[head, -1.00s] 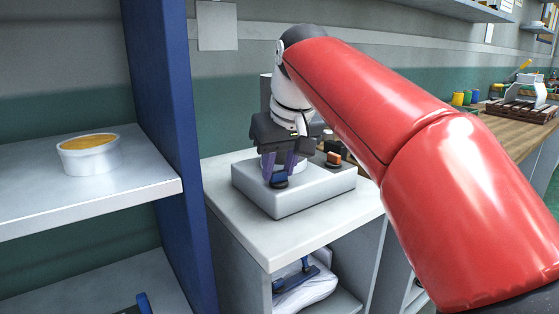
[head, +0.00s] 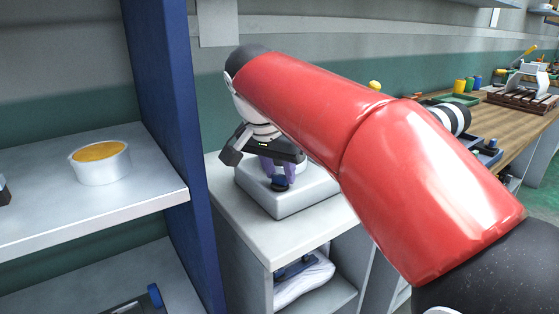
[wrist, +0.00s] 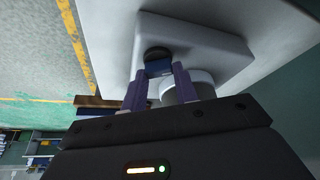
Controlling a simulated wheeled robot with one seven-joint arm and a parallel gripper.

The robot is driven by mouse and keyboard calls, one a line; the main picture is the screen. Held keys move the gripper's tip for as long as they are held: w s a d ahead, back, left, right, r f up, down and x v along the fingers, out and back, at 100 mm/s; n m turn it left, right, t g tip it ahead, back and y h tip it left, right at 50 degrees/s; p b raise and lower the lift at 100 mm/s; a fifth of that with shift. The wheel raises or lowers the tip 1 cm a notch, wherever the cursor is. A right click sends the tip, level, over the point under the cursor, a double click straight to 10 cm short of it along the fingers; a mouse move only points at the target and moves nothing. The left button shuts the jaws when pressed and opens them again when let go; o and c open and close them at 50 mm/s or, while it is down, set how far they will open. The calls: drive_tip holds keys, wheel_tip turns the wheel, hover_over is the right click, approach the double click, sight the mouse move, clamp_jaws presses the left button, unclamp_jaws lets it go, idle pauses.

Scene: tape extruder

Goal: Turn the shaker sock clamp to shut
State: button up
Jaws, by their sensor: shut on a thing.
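The shaker sock clamp is a small dark-blue knob (head: 280,183) on a round black mount, at the front of a pale block-like base (head: 308,197). In the wrist view the blue knob (wrist: 158,67) sits between the tips of my purple fingers, on the base (wrist: 205,45). My gripper (head: 278,172) is shut on the knob; it also shows in the wrist view (wrist: 158,80). A white cylinder (wrist: 190,86) stands on the base close beside the fingers. My red arm hides the back right of the base in the head view.
The base stands on a white cabinet top (head: 245,214), with a strip of free room in front. A blue upright (head: 178,130) and a shelf with a white tub (head: 100,163) stand at left. A wooden bench (head: 520,120) with several items is at right.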

drive_tip(key=shift+r+m+h+p, duration=0.1)
drive_tip(key=shift+m+h+p, duration=0.25)
drive_tip(key=shift+m, duration=0.75)
drive_tip(key=o, duration=1)
drive_tip(key=shift+g, duration=0.3)
